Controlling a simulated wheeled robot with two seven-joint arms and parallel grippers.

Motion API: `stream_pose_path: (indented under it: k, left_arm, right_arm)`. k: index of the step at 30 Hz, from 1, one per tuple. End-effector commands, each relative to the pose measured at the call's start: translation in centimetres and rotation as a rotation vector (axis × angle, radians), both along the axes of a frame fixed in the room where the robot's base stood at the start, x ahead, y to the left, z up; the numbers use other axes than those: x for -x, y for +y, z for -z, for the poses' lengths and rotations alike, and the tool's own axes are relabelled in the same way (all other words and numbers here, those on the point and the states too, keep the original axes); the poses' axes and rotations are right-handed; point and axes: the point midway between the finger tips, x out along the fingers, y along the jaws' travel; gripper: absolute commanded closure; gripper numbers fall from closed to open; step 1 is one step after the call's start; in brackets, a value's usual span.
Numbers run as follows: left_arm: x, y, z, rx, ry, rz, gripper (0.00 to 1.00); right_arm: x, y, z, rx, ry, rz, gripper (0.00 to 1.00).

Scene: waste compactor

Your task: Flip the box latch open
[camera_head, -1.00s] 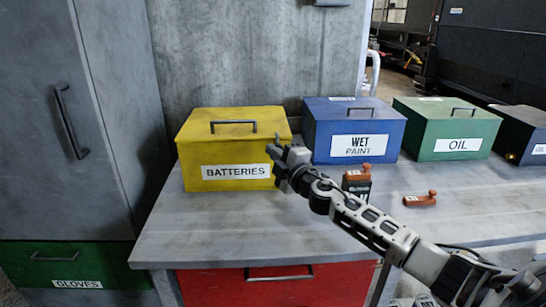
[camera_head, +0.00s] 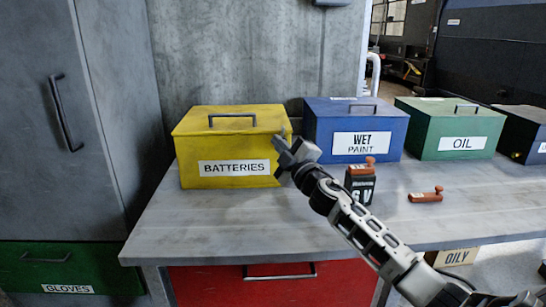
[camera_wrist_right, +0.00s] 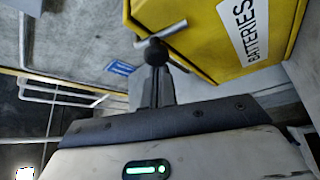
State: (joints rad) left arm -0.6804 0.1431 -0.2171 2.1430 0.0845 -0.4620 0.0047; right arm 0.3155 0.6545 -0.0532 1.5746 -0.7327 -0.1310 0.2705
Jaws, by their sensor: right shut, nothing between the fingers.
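The yellow box (camera_head: 225,145) labelled BATTERIES stands on the grey workbench with its lid down and a dark handle (camera_head: 232,117) on top. My right gripper (camera_head: 282,147) is shut and empty at the box's front right edge. In the right wrist view, the shut fingertips (camera_wrist_right: 156,48) are beside the yellow box (camera_wrist_right: 205,35). A short grey metal bar (camera_wrist_right: 162,33), perhaps the latch, lies close by the tips at the box's edge. I cannot tell whether they touch. The latch is not clear in the head view. My left gripper is out of view.
A blue WET PAINT box (camera_head: 328,120) and a green OIL box (camera_head: 425,132) stand to the right. The bench's front left (camera_head: 190,225) is clear.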

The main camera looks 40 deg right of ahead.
Motion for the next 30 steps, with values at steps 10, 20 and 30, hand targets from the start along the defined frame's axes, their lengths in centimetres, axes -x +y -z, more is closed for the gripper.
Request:
stream_pose_path:
  k: [10, 20, 30]
  left_arm:
    - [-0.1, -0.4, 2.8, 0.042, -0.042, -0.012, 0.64]
    - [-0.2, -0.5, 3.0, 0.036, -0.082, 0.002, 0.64]
    - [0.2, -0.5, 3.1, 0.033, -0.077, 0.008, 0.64]
  right_arm:
    - [0.7, -1.2, 1.1, -0.285, -0.173, -0.001, 1.00]
    - [1.4, -2.2, 1.2, -0.483, -0.297, 0.000, 1.00]
    - [1.7, -2.9, 1.8, -0.483, -0.293, 0.001, 1.00]
